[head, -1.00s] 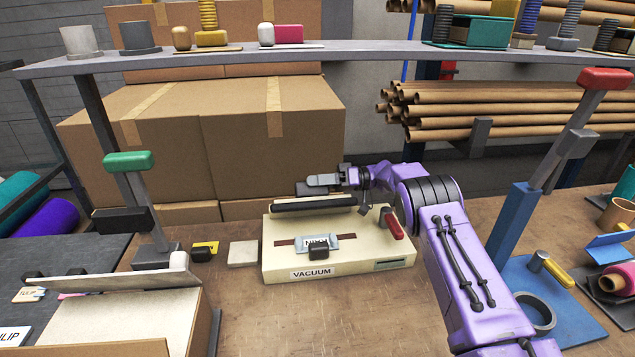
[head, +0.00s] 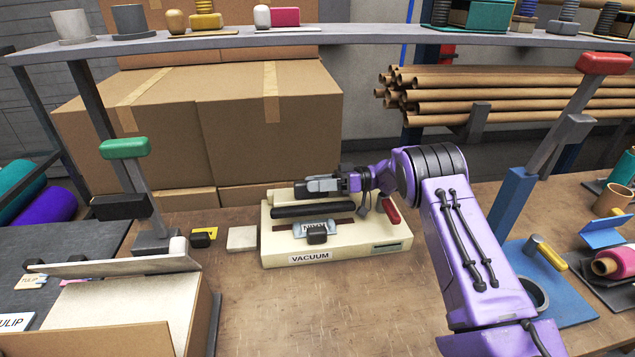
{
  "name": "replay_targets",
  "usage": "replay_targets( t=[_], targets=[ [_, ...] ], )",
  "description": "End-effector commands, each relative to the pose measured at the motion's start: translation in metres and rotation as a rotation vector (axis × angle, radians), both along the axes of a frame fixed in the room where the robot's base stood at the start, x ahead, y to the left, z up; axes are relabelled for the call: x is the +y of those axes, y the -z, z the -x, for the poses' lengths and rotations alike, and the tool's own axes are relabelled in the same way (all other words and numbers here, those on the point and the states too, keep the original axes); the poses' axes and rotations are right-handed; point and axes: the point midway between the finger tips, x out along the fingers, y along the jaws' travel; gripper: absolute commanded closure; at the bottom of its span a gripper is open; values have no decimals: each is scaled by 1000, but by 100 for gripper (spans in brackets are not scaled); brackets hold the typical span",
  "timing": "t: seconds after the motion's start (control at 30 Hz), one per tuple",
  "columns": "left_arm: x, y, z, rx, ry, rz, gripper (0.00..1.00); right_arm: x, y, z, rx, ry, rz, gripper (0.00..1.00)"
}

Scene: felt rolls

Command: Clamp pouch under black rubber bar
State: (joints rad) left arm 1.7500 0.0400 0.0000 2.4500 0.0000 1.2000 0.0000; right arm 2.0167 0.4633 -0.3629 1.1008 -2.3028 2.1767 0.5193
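The small silver-grey pouch (head: 303,231) lies on the cream vacuum sealer (head: 275,246), across its dark red strip. A black block at the pouch's front hides part of it. The black rubber bar (head: 300,211) runs left to right just behind the pouch; a gap shows between them in the picture. My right gripper (head: 318,187), reaching in from the right, is right behind and above the bar with its fingers pointing left. I cannot tell whether it touches the bar or whether its fingers are open or closed. My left gripper is out of view.
A red-handled lever (head: 391,210) stands at the sealer's right side, close to my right wrist. A pale square block (head: 242,238) and a yellow-black item (head: 203,237) lie to the left. A green-handled press (head: 125,149) stands further left. The bench in front is clear.

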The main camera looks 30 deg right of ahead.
Motion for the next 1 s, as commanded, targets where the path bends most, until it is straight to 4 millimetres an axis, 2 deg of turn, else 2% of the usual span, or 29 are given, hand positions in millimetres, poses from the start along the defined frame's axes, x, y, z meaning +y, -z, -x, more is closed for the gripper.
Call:
replay_targets(
  t=[0.17, 0.27, 0.33, 0.6, 0.8, 1.0],
  targets=[
    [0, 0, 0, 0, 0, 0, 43, 0, -4, 0, -3, 0, 0, 43],
    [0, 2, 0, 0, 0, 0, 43, 1, -18, 0, -5, -1, -1, 43],
    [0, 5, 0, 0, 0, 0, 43, 0, -34, 1, -5, -1, 1, 43],
    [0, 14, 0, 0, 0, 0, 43, 27, -90, 43, -6, -1, 0, 43],
    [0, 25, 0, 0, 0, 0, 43, 54, -112, 86, -5, 0, 0, 43],
    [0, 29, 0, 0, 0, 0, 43, 71, -127, 113, -3, 0, 1, 43]
  ],
)
